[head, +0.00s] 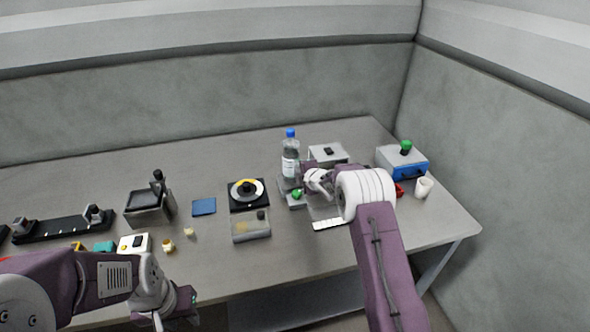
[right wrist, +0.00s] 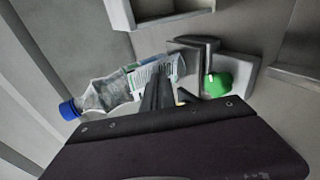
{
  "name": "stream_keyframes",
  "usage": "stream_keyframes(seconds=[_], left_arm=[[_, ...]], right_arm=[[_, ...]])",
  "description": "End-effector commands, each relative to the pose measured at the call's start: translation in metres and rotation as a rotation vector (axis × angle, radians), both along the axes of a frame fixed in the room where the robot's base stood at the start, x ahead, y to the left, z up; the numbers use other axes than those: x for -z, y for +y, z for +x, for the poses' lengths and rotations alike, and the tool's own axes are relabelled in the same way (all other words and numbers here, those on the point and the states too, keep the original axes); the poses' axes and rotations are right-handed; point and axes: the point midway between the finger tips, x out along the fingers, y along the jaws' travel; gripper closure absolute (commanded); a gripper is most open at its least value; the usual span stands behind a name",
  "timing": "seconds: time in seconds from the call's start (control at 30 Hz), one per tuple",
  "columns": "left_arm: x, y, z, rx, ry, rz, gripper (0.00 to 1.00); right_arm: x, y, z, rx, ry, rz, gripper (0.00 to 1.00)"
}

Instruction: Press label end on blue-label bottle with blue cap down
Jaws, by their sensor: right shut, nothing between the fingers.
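The clear bottle with a blue cap (head: 290,150) stands upright on a small grey device at the back middle of the table. In the right wrist view the bottle (right wrist: 105,95) carries a printed white label (right wrist: 150,76) with a blue-green edge. My right gripper (head: 308,181) is shut and empty, just right of the bottle's lower part. In the right wrist view its fingers (right wrist: 160,88) overlap the label; I cannot tell if they touch it. The fingers hide part of the label. My left gripper (head: 172,312) is low at the front left, away from the bottle; its jaws are unclear.
A green knob (right wrist: 217,84) sits beside the bottle, close to my right fingers. A grey box (head: 328,153) stands behind my right gripper. A blue box with a green knob (head: 402,162) and a white cup (head: 424,188) are to the right. A round dial (head: 247,190) is left.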

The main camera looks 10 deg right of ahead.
Motion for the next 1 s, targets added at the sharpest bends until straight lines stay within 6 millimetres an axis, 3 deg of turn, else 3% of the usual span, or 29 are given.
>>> stream_keyframes(seconds=[1.0], left_arm=[[-0.0075, -0.0001, 0.0000, 0.000, 0.000, 0.000, 0.64]], right_arm=[[0.0005, 0.0017, 0.0096, 0.000, 0.000, 0.000, 1.00]])
